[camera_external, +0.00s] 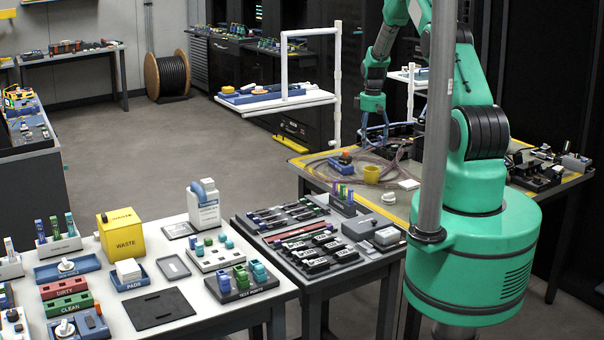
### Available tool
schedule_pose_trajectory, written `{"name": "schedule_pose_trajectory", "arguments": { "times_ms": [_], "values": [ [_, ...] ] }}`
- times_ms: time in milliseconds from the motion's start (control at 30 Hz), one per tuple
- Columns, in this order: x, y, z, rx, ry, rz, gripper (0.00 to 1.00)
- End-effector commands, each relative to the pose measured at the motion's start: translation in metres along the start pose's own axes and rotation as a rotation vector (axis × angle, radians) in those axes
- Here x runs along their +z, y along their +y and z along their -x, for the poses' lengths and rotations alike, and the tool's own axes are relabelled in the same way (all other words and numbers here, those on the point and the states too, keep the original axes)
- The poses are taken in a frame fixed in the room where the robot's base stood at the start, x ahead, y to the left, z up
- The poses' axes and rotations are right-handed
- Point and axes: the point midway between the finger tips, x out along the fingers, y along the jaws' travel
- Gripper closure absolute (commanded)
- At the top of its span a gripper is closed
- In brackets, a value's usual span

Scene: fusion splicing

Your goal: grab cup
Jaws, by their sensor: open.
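A small yellow cup (372,175) stands upright on the workbench (404,198) at the right of the picture, close to my green arm. My gripper (375,143) hangs above and slightly behind the cup in this view, with its blue fingers pointing down. The fingers are apart and nothing shows between them. A gap shows between the fingertips and the cup's rim, but I cannot tell the exact depth between them.
Coiled clear tubing or fibre (322,166) lies left of the cup. A dark tool tray (295,235) and a white table (215,315) stand in front.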

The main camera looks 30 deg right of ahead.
Motion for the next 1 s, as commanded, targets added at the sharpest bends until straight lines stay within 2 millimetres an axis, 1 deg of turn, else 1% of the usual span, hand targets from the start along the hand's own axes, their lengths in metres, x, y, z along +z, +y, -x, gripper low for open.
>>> {"name": "schedule_pose_trajectory", "arguments": {
  "times_ms": [33,133,533,667,867,1000],
  "values": [
    [0.001,0.003,-0.005,-0.002,-0.003,0.001,0.29],
    [0.002,0.005,-0.011,-0.005,-0.005,0.004,0.29],
    [0.002,0.005,-0.013,-0.005,-0.005,0.005,0.29],
    [0.002,0.005,-0.019,-0.006,-0.006,0.005,0.29],
    [0.002,0.004,-0.041,-0.006,-0.006,0.005,0.29],
    [0.002,0.004,-0.062,-0.006,-0.007,0.005,0.29]
  ]
}}
